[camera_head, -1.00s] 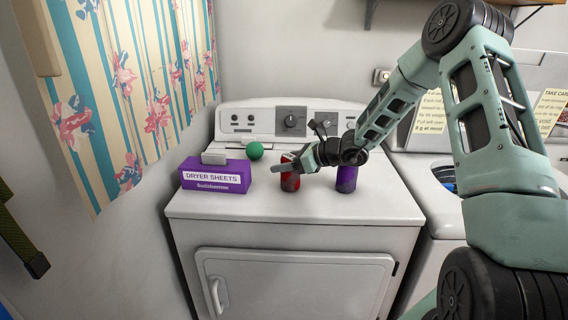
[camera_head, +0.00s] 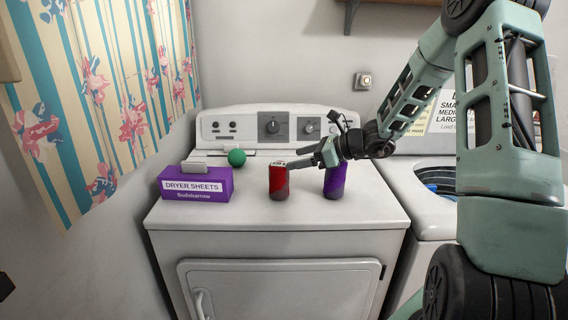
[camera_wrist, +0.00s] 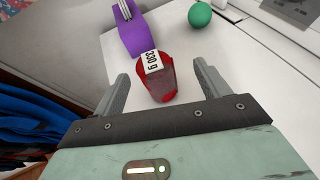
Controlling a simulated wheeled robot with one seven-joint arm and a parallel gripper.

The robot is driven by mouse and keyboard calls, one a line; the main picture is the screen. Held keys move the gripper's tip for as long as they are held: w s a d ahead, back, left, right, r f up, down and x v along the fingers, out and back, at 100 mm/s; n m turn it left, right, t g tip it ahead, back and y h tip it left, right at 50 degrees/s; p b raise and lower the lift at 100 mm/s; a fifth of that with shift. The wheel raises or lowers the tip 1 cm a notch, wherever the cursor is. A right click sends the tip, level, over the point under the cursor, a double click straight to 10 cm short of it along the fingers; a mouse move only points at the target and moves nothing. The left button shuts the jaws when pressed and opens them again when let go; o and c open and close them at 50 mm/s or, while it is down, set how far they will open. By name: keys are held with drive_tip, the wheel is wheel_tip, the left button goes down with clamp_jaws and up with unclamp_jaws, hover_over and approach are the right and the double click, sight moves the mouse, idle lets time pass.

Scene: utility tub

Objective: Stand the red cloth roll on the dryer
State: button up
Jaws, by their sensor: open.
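The red cloth roll (camera_head: 279,182) stands upright on top of the white dryer (camera_head: 240,222), near the middle. In the wrist view the red roll (camera_wrist: 157,80) shows a white label reading "330 g" and lies ahead of and between my spread fingers. My gripper (camera_head: 296,164) is open and beside the roll's upper right in the head view. In the wrist view my gripper (camera_wrist: 162,90) has a finger on each side, with gaps to the roll.
A purple roll (camera_head: 335,180) stands just right of the red one, under my wrist. A purple dryer sheets box (camera_head: 195,184) and a green ball (camera_head: 236,158) are to the left. The dryer's control panel (camera_head: 285,125) rises behind. The dryer top's front is clear.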

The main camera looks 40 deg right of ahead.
drive_tip(key=s+a+n+g, duration=0.55)
drive_tip(key=a+n, duration=0.25)
drive_tip(key=a, duration=0.4)
drive_tip(key=s+a+n+g, duration=0.4)
drive_tip(key=s+a+n, duration=0.3)
drive_tip(key=a, duration=0.5)
drive_tip(key=s+a+n+h, duration=0.3)
drive_tip(key=s+a+n, duration=0.1)
drive_tip(key=s+n, duration=0.6)
drive_tip(key=s+a+n+g+h, duration=0.1)
drive_tip(key=s+a+n+h, duration=0.3)
drive_tip(key=s+n, duration=0.7)
drive_tip(key=shift+s+a+f+h, duration=0.3)
drive_tip(key=shift+s+a, duration=0.2)
drive_tip(key=shift+s, duration=0.25)
